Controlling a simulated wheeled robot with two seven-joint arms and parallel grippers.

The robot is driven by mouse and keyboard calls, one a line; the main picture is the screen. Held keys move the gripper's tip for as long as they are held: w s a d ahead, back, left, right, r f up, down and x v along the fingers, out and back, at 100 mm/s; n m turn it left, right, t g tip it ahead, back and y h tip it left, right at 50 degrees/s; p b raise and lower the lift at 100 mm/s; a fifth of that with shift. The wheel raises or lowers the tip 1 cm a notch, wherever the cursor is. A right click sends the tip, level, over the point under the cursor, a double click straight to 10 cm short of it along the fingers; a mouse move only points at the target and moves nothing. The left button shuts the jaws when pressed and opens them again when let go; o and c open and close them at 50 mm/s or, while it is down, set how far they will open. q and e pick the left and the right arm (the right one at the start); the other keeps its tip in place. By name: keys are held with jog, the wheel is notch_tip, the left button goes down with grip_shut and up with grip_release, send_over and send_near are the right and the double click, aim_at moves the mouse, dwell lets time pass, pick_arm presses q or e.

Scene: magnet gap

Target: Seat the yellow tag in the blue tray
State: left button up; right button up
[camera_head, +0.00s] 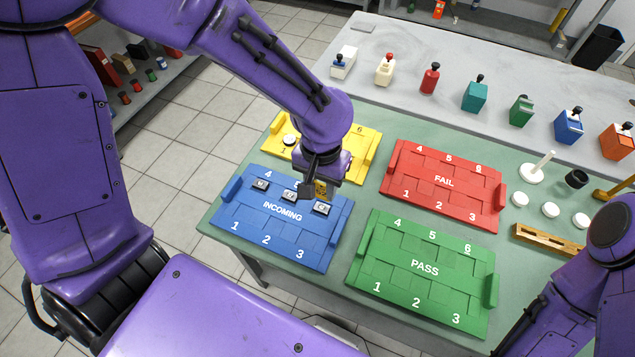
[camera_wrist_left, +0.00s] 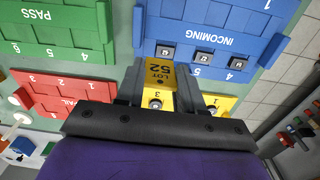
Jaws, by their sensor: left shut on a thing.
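The yellow tag (camera_wrist_left: 161,72), marked LOT 52, is held between the fingers of my left gripper (camera_wrist_left: 158,85). The blue tray (camera_head: 265,232), labelled INCOMING, has numbered places 1 to 6. Small grey and black pieces sit along its back row, in 4, 5 and 6. Its front places are bare. In the wrist view the tag overlaps the edge of the blue tray (camera_wrist_left: 215,20); its height above it is unclear. My right gripper is not seen; only my right arm shows.
A yellow tray (camera_head: 367,142) with a white knobbed piece stands behind the blue one, partly hidden by my left arm. A red FAIL tray (camera_head: 445,185) and a green PASS tray (camera_head: 422,270) are to the right. Several coloured blocks stand along the back counter.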

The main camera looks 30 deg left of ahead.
pick_arm(q)
jog(key=s, duration=0.4)
jog(key=w+a+f, duration=0.2)
jog(key=w+f, duration=0.1)
jog(key=w, duration=0.1)
jog(key=w+a+f+p, duration=0.1)
jog(key=w+a+f, duration=0.1)
jog(key=w+f, duration=0.2)
jog(key=w+a+f+p, duration=0.1)
jog(key=w+a+f, duration=0.1)
jog(key=w+f, duration=0.1)
jog(key=shift+w+a+f, duration=0.15)
jog(key=shift+w, duration=0.3)
jog(key=shift+w+a+f, duration=0.1)
jog(key=shift+w+a, duration=0.05)
jog(key=shift+w, duration=0.25)
notch_tip(320, 180, down, 2)
jog(key=shift+s+f+p, duration=0.1)
jog(key=shift+f+p, duration=0.1)
jog(key=shift+p, duration=0.3)
jog(key=shift+f, duration=0.15)
jog(key=shift+f, duration=0.15)
jog(key=o, duration=1)
